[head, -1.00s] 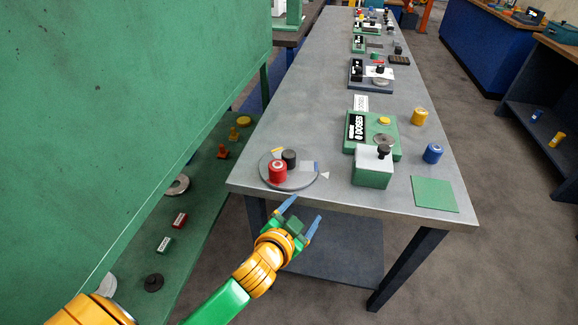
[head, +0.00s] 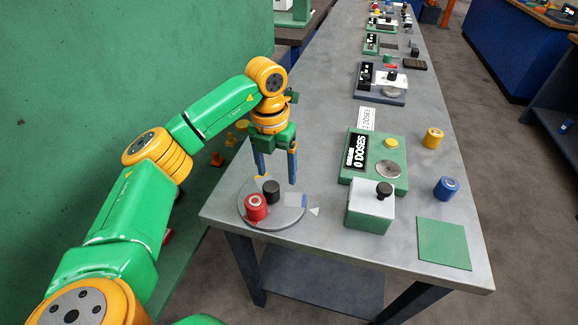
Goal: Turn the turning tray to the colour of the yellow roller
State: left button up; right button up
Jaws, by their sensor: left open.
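The turning tray (head: 279,216) is a round grey disc at the near left of the table. It carries a red roller (head: 256,207), a dark knob (head: 271,191), a blue patch (head: 294,199) on its right side and a yellow patch (head: 262,177) at its far side, partly hidden. A white pointer (head: 314,211) lies just right of the tray, beside the blue patch. The yellow roller (head: 433,137) stands at the table's right side. My left gripper (head: 277,178) is open and empty, fingers pointing down over the tray's far side. My right gripper is out of view.
A green machine with a dose display (head: 356,153) and a white-topped block with a black knob (head: 371,200) stand right of the tray. A green wall (head: 120,70) rises at the left.

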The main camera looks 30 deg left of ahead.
aim_at(270, 186)
pick_arm(q)
jog(key=shift+w+a, duration=0.3)
jog(key=shift+a, duration=0.3)
jog(key=f, duration=0.2)
jog(key=s+f+p, duration=0.1)
jog(key=s+f, duration=0.1)
jog(key=f, duration=0.1)
jog(key=shift+s+f, duration=0.1)
jog(key=shift+f, duration=0.2)
jog(key=shift+w+f, duration=0.3)
jog(key=shift+w, duration=0.05)
jog(key=shift+s+d+r, duration=0.1)
jog(key=shift+s+r, duration=0.05)
jog(key=shift+s, duration=0.05)
jog(key=c, duration=0.8)
grip_shut()
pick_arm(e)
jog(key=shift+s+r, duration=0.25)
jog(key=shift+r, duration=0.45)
